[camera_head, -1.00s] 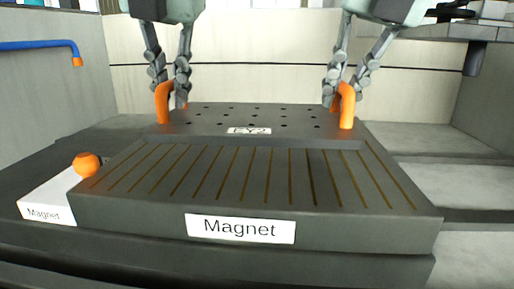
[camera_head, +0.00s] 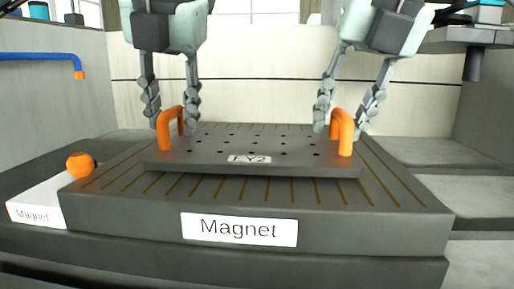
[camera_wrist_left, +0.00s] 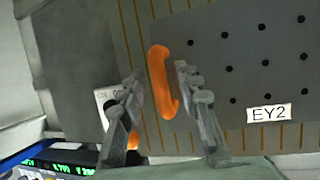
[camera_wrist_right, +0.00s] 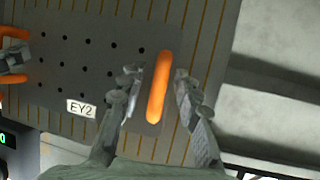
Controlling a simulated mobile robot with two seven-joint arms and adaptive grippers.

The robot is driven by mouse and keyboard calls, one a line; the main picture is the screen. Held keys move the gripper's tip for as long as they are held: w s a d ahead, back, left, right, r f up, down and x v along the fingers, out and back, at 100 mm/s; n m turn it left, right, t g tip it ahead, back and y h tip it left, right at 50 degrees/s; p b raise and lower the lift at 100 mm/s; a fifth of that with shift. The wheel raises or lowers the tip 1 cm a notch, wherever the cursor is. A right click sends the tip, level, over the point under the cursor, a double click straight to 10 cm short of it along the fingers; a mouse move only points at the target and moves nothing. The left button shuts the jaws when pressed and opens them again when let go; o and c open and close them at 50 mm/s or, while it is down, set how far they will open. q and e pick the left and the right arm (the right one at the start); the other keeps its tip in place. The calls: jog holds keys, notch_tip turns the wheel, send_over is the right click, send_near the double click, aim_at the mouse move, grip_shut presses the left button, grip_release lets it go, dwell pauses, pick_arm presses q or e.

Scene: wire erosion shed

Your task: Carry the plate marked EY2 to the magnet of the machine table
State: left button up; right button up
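The plate marked EY2 (camera_head: 215,155) is a dark, perforated plate with two orange handles. It appears to lie flat on the slotted magnet (camera_head: 240,205), which carries a "Magnet" label on its front. My left gripper (camera_head: 172,118) is open, its fingers spread on both sides of the left handle (camera_head: 164,132). In the left wrist view, gaps show between the fingers and this handle (camera_wrist_left: 159,80). My right gripper (camera_head: 341,124) is open around the right handle (camera_head: 345,135). The right wrist view shows this handle (camera_wrist_right: 158,88) between its spread fingers.
A white box labelled Magnet (camera_head: 38,208) with an orange knob (camera_head: 80,165) stands left of the magnet. A blue pipe with an orange tip (camera_head: 40,57) juts from the left wall. A dark cylinder (camera_head: 472,65) hangs at the upper right.

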jog(key=shift+r, duration=0.1)
pick_arm(q)
jog(key=v, duration=1.2)
pick_arm(e)
jog(key=v, duration=1.2)
